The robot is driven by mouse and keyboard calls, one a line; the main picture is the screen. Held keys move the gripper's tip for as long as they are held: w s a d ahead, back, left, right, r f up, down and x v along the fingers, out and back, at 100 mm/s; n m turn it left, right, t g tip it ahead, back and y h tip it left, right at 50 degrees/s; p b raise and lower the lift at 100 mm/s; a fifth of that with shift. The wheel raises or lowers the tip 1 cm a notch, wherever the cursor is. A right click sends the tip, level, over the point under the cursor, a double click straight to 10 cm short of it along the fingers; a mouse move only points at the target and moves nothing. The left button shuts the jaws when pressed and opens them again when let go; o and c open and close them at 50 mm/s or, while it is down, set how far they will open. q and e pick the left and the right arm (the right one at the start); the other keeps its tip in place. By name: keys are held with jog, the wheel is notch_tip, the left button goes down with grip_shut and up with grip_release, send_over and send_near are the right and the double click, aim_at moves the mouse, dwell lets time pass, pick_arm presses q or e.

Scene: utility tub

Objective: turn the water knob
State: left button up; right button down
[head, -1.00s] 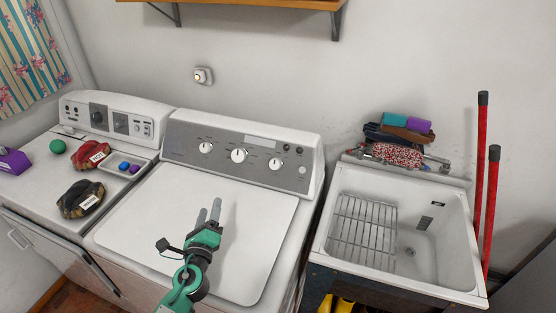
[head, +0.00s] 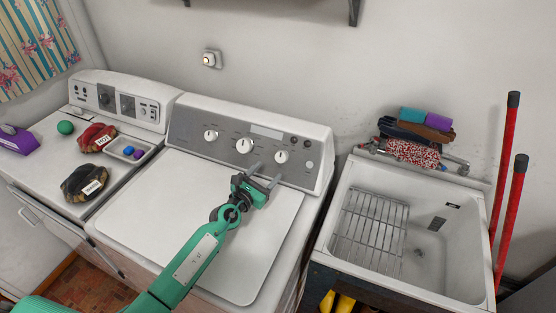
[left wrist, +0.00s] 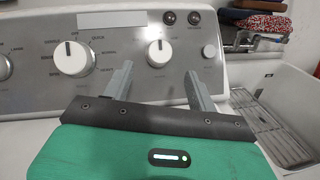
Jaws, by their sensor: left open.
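The washer's control panel (head: 225,130) carries three white knobs: a left knob (head: 210,135), a larger middle knob (head: 243,146) and a right knob (head: 281,157). I cannot read which one is labelled water. My left gripper (head: 265,174) is open and empty, in front of the panel and just below the right knob. In the left wrist view, the right knob (left wrist: 158,52) appears between and beyond the two fingers, apart from them. The middle knob (left wrist: 72,58) is left of the fingers. My right gripper is not in view.
A white utility sink (head: 455,245) with a wire rack (head: 370,225) stands at the right, with folded cloths (head: 412,150) behind it. Red poles (head: 505,160) lean beside it. A second appliance (head: 50,150) holding small items is at the left. The washer lid (head: 180,210) is clear.

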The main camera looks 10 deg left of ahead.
aim_at(279, 159)
pick_arm(q)
jog(key=x, duration=0.7)
jog(key=shift+w+b, duration=0.15)
jog(key=shift+b, duration=0.2)
jog(key=c, duration=1)
